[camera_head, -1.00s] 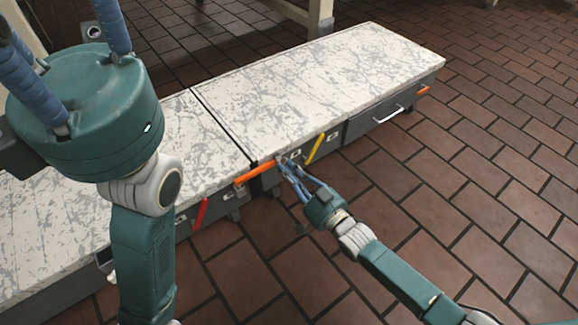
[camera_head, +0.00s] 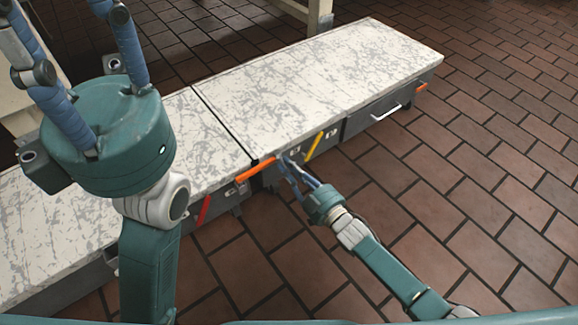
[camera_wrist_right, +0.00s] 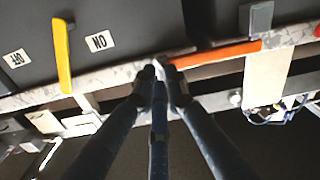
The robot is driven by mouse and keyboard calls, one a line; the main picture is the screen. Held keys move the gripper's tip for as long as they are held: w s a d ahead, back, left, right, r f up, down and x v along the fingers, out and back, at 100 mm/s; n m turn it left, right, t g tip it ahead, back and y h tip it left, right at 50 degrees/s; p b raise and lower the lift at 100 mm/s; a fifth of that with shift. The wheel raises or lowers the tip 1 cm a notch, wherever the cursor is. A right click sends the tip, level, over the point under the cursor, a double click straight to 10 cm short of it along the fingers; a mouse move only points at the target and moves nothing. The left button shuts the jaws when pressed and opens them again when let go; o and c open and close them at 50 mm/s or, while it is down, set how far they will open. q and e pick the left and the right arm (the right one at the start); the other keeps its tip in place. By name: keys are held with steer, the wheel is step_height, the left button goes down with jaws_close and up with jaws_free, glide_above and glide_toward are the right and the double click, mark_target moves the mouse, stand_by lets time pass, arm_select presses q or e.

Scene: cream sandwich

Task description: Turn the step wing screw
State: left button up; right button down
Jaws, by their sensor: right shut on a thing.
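My right gripper (camera_head: 286,160) reaches the front face of the bench, between an orange handle and a yellow handle. In the right wrist view its dark fingers (camera_wrist_right: 160,78) come together at the bench's edge, shut on a small pale piece (camera_wrist_right: 158,67), which I take to be the step wing screw. The fingers hide most of it, so its angle cannot be told. My left gripper (camera_head: 78,45) is raised at the upper left of the head view, away from the bench front. Its blue fingers stand apart with nothing seen between them; their tips are partly cut off.
The long bench (camera_head: 300,85) has a worn white top. On its front are an orange handle (camera_head: 256,169), a yellow handle (camera_head: 315,145), a red handle (camera_head: 204,210) and a silver drawer handle (camera_head: 386,112). Brick floor (camera_head: 480,200) in front is clear.

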steer(key=shift+f, duration=0.15)
steer(key=c, duration=1.8)
jaws_free()
steer(key=shift+o, duration=0.2)
steer(key=shift+s, duration=0.1)
steer(key=v, duration=1.2)
